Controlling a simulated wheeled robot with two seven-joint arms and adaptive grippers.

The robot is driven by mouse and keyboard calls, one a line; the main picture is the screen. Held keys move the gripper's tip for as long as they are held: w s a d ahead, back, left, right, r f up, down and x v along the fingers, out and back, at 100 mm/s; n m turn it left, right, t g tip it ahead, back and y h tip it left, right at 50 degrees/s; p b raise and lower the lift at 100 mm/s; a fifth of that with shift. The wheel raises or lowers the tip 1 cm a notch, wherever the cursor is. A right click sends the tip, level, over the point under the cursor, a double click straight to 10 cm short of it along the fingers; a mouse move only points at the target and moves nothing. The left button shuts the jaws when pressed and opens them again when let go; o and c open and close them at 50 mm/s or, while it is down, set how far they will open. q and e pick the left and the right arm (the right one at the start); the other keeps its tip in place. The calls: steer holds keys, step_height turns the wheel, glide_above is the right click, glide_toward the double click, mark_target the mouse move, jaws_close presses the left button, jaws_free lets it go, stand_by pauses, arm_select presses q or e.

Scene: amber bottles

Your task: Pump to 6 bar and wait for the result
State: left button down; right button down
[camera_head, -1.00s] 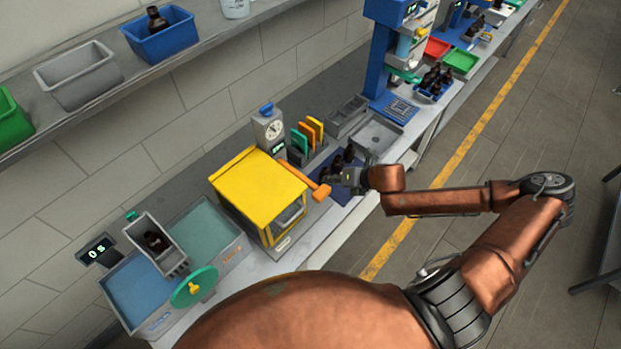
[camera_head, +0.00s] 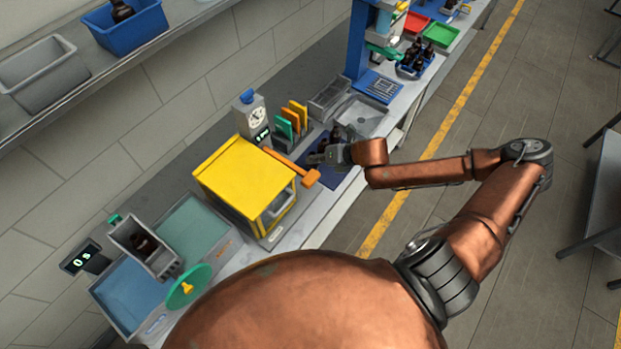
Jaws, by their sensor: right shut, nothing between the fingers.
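A yellow box (camera_head: 243,178) with a clear front window stands on the bench. An orange lever (camera_head: 292,165) with a block-shaped orange end reaches out beside it to the right. Behind it stands a grey gauge post (camera_head: 251,118) with a round dial, a blue top and a small lit display too small to read. My right gripper (camera_head: 316,158) is shut and empty, just beyond the lever's end, over a dark blue mat (camera_head: 345,178). I cannot tell if it touches the lever. Dark bottles (camera_head: 335,134) stand close behind it, partly hidden. My left gripper is out of view.
Green and orange plates (camera_head: 291,118) stand in a rack behind the lever. To the left are a water basin (camera_head: 133,292), a tilted grey bin (camera_head: 142,247) holding a dark bottle, a green wheel (camera_head: 188,287) and a display (camera_head: 81,259). A sink (camera_head: 360,118) lies to the right.

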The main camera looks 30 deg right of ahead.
steer(key=b, duration=0.5)
glide_above(316, 180)
steer(key=w, duration=0.1)
steer(key=f, duration=0.6)
steer(key=shift+a+f, duration=0.2)
steer(key=shift+a, duration=0.15)
steer(key=shift+f+b, duration=0.3)
steer(key=shift+b, duration=0.05)
steer(key=shift+w+f, duration=0.1)
steer(key=shift+f, duration=0.1)
steer(key=shift+f, duration=0.1)
steer(key=shift+f, duration=0.3)
steer(key=shift+f+b, duration=1.35)
steer(key=shift+f, duration=1.3)
stand_by(2.7)
